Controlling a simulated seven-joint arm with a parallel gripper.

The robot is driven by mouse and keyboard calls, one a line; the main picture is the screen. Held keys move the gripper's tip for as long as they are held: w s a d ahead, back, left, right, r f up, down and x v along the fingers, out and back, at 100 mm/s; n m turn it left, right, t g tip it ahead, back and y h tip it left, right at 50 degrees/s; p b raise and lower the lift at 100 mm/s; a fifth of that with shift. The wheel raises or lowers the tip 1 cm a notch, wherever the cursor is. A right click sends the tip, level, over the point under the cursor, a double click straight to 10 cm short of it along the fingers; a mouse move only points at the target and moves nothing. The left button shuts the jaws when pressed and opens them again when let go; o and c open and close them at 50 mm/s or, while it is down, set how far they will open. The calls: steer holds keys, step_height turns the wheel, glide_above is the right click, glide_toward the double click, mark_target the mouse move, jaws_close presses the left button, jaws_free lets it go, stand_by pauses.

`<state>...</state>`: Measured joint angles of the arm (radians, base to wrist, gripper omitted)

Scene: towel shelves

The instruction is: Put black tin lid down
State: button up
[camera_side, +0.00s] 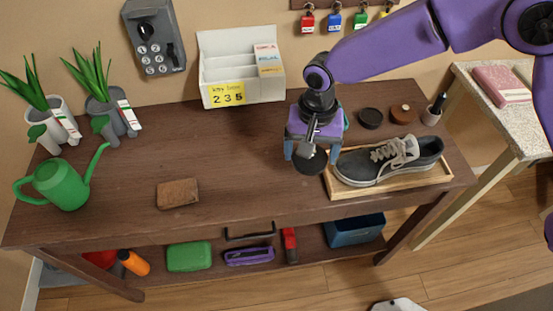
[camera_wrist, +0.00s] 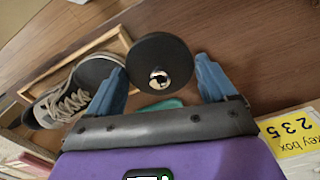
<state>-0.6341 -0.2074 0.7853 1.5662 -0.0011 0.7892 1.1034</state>
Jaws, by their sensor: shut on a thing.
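My gripper (camera_side: 308,152) is shut on the black tin lid (camera_side: 309,163), a dark round disc just left of the shoe tray. In the side view the lid is low over the brown table, and I cannot tell whether it touches the wood. A round black tin (camera_side: 370,119) stands farther back to the right of my gripper.
A grey shoe (camera_side: 385,163) lies in a wooden tray (camera_side: 398,190) close to the right. A brown round tin (camera_side: 402,114) and a dark pot (camera_side: 433,112) stand behind it. A teal thing (camera_wrist: 165,104) is partly hidden. The table left of my gripper is mostly clear around a brown block (camera_side: 178,193).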

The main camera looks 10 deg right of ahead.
glide_above(279, 169)
steer(key=f, duration=0.4)
steer(key=s+f, duration=0.1)
steer(key=f, duration=0.1)
steer(key=shift+d, duration=0.4)
steer(key=shift+w+a+f, duration=0.4)
steer(key=shift+w+f, duration=0.05)
steer(key=shift+f, duration=1.7)
steer(key=shift+f, duration=0.2)
steer(key=o, duration=0.8)
steer(key=shift+r, duration=0.1)
step_height(279, 169, up, 12)
steer(key=shift+r, duration=0.1)
